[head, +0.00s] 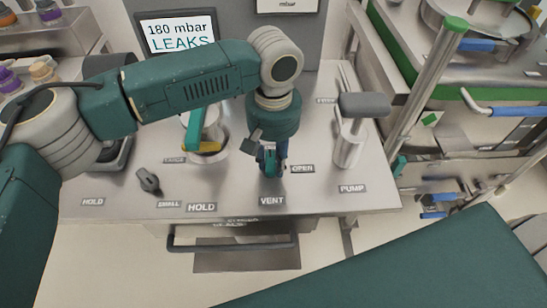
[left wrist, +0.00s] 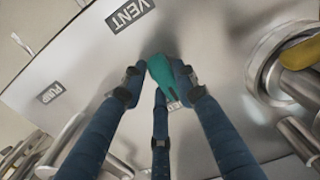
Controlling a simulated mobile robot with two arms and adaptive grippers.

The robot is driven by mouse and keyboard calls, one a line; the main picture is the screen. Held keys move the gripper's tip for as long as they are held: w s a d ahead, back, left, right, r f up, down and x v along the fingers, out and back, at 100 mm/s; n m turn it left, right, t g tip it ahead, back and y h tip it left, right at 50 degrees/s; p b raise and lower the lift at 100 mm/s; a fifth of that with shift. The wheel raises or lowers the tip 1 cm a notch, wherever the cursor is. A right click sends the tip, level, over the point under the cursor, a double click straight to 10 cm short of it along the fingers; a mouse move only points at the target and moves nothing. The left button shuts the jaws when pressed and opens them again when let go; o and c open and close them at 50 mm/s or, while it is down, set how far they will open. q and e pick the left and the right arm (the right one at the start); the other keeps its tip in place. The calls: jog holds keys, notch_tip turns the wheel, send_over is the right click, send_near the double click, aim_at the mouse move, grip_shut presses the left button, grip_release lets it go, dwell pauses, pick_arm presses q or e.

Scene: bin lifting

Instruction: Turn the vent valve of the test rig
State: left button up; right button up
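The vent valve is a teal handle (left wrist: 160,74) above the VENT label on the steel panel; in the head view it is mostly hidden by my gripper. My left gripper (head: 270,160) reaches down over it from above. In the left wrist view its blue fingers (left wrist: 157,80) sit close on both sides of the handle and appear shut on it, with a third finger below. The OPEN label (head: 302,168) is just right of the valve. The screen (head: 178,38) reads "180 mbar LEAKS". My right gripper is not in view.
Left of the valve stand a teal and yellow handle (head: 196,132) and a dark knob (head: 148,180). The pump lever (head: 362,105) stands to the right. A metal cart with a green-capped post (head: 432,85) is close on the right. A drawer handle (head: 232,246) sits below.

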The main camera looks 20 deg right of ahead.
pick_arm(q)
jog(key=shift+r+m+p, duration=0.15)
jog(key=shift+m+p, duration=0.35)
jog(key=shift+p, duration=0.3)
jog(key=m+p, duration=0.4)
jog(key=shift+s+r, duration=0.1)
jog(key=shift+s, duration=0.1)
jog(key=m+p, duration=0.2)
jog(key=shift+a+m+p, duration=0.1)
jog(key=shift+m+p, duration=0.2)
jog(key=shift+p, duration=0.05)
jog(key=m+p, duration=0.1)
jog(key=m, duration=0.1)
jog(key=shift+m+p, duration=0.4)
jog(key=m+p, duration=0.1)
jog(key=m, duration=0.1)
jog(key=shift+a+m, duration=0.15)
jog(key=shift+m, duration=0.15)
jog(key=m, duration=0.1)
jog(key=m+p, duration=0.1)
jog(key=m, duration=0.2)
jog(key=shift+a+f+m+p, duration=0.1)
jog(key=shift+f+m+p, duration=0.15)
jog(key=shift+m+p, duration=0.15)
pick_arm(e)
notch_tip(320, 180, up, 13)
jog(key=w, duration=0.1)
